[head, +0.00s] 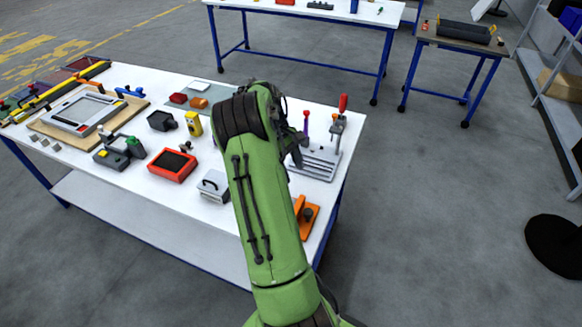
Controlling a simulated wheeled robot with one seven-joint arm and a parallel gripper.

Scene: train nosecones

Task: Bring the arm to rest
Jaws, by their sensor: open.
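My green arm rises from the bottom of the head view and bends over the right part of a white-topped workbench (210,215). My gripper (296,157) shows only as a small dark part behind the arm's bent end. It is open, and I see nothing held in it. It is close to the left side of a grey clamp fixture (318,163) with a red-handled lever. I cannot tell the gap between them.
On the bench are a red tray (172,165), a grey box with a handle (214,186), a yellow device (193,124) and an orange fixture (308,214). A second bench (310,18) and a small table (458,42) stand behind. The floor at right is mostly clear.

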